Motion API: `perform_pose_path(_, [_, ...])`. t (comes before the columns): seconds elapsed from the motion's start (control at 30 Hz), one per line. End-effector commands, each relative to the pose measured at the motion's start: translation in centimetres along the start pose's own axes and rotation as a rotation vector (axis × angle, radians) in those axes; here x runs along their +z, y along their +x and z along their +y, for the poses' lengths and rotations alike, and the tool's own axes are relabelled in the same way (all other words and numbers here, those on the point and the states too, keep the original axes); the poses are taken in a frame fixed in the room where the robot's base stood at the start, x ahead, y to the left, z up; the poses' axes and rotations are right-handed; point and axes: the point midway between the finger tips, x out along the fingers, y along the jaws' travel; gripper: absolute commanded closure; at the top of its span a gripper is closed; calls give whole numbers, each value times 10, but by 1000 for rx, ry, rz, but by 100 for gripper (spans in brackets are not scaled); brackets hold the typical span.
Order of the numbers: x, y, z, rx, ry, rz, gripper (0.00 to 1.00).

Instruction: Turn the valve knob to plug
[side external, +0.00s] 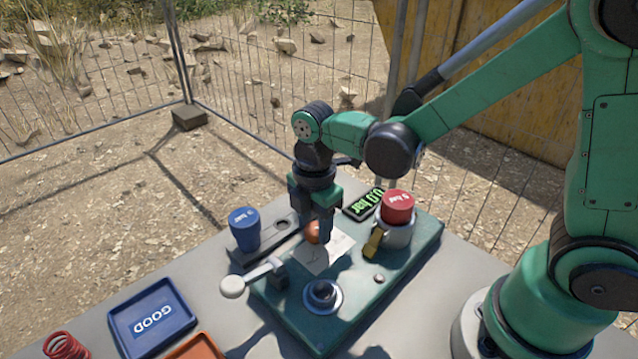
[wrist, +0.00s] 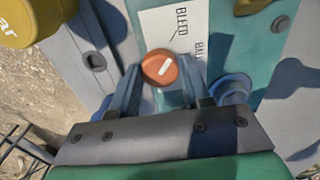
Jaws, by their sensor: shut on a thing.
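The valve knob (side external: 313,232) is a small orange round knob on the green panel (side external: 277,301), partly hidden by my fingers in the side external view. In the wrist view the knob (wrist: 159,67) has a short white mark on its face, slightly tilted. My gripper (side external: 312,222) points down over the panel. In the wrist view my gripper (wrist: 161,82) is shut on the knob, one finger on each side. A white label plate (side external: 322,256) lies around the knob.
A red-topped cylinder (side external: 398,208) and a gauge display (side external: 362,203) stand behind the knob to the right. A blue cylinder (side external: 244,230) and a pale-knobbed lever (side external: 235,287) stand left. A round fitting (side external: 323,295) is in front. A blue GOOD tray (side external: 154,318) lies front left.

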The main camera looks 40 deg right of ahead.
Motion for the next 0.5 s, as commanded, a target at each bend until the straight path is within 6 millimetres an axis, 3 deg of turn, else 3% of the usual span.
perform_pose_path(0.27, [0,0,0,0,79,0,100])
perform_pose_path(0.5, [0,0,0,-1,258,0,100])
